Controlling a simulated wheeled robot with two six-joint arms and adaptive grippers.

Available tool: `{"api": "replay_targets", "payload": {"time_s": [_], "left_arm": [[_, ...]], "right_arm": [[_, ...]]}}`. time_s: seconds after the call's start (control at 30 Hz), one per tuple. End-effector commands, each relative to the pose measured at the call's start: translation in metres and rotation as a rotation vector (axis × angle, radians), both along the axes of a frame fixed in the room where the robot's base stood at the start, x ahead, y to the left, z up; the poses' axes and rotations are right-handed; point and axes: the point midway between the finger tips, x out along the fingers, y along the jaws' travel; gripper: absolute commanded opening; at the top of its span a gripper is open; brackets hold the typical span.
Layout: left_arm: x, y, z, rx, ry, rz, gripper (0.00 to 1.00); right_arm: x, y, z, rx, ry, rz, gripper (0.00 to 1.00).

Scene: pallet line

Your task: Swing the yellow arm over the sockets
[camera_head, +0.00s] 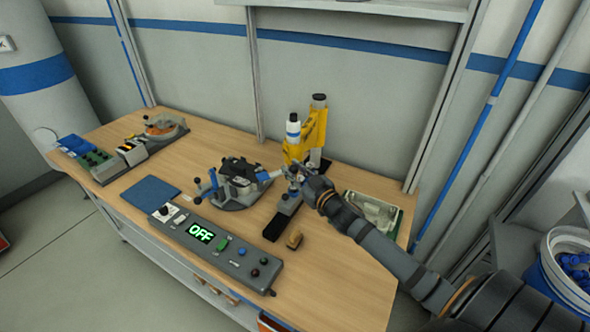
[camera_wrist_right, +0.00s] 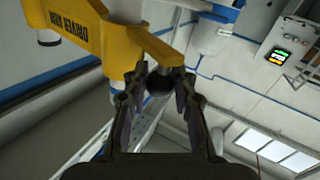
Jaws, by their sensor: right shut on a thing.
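My right gripper (camera_head: 288,173) reaches in from the right and is at the lower front of the yellow arm. In the right wrist view the yellow arm (camera_wrist_right: 75,28) fills the upper left, and my right gripper (camera_wrist_right: 160,82) is shut on a dark round knob (camera_wrist_right: 159,84) under its end. A round grey fixture (camera_head: 238,186) with dark parts is to the left; its sockets cannot be made out. My left gripper is out of view.
A control box (camera_head: 217,246) reading OFF lies along the front edge, behind it a blue mat (camera_head: 150,193). A tray (camera_head: 374,213) is at the right. Other fixtures (camera_head: 163,128) stand at the far left.

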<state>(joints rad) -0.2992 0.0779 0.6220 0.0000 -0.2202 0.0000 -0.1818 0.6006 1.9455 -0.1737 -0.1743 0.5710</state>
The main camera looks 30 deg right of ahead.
Motion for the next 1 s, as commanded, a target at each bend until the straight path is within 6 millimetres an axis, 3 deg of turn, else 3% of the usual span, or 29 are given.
{"api": "replay_targets", "payload": {"time_s": [0.3,0.33,0.5,0.8,1.0], "left_arm": [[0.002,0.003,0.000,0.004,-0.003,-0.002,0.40],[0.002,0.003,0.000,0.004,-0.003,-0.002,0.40],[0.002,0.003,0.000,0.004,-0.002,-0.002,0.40],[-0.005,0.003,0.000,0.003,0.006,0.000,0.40],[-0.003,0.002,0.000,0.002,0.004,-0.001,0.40]], "right_arm": [[0.000,-0.002,-0.005,-0.005,0.009,-0.005,0.00],[-0.001,-0.002,-0.005,-0.005,0.010,-0.005,0.29],[0.000,-0.001,-0.003,-0.005,0.006,-0.003,0.49],[0.000,-0.001,0.001,-0.004,0.002,-0.002,0.49],[0.000,-0.001,0.036,-0.012,0.000,0.000,0.49]]}}
